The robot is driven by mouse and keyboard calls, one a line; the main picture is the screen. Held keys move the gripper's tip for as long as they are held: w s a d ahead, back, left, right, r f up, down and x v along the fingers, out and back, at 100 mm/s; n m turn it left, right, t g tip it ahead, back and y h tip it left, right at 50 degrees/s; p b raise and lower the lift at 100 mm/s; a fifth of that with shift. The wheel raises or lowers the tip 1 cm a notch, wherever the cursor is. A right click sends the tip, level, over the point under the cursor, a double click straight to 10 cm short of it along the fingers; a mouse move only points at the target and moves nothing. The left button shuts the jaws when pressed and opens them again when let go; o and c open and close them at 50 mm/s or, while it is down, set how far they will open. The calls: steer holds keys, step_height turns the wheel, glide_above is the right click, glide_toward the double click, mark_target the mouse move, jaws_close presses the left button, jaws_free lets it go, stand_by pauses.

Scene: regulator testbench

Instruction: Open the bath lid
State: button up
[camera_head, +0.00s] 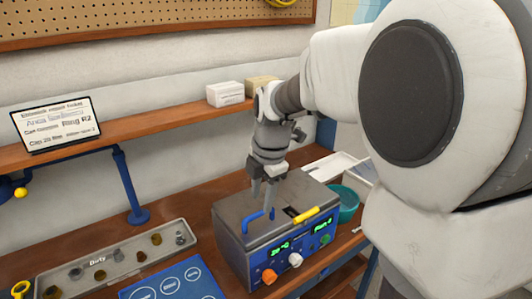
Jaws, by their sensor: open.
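The bath (273,256) is a blue and grey box with a green-lit front panel and knobs, standing on the wooden bench. Its grey lid (238,204) lies flat on top and looks shut. A blue handle (254,227) rises from the lid near its front left. My gripper (263,203) points down over the lid, with its fingers apart, just behind and beside the blue handle. I cannot tell whether a finger touches the handle or the lid. A yellow bar (305,215) lies at the lid's front right edge, by a small dark opening.
A teal bowl (349,203) stands right of the bath. A grey parts tray (118,259) and a blue mat (165,283) lie to the left. A shelf (160,124) with a tablet (57,125) and white box (225,94) runs behind. My arm covers the right side.

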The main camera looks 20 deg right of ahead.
step_height(320, 180, up, 13)
steer(key=s, duration=0.2)
steer(key=shift+s+d+r+p, duration=0.15)
steer(key=shift+s+d+p, duration=0.15)
steer(key=shift+d+p, duration=0.1)
steer(key=shift+s, duration=0.1)
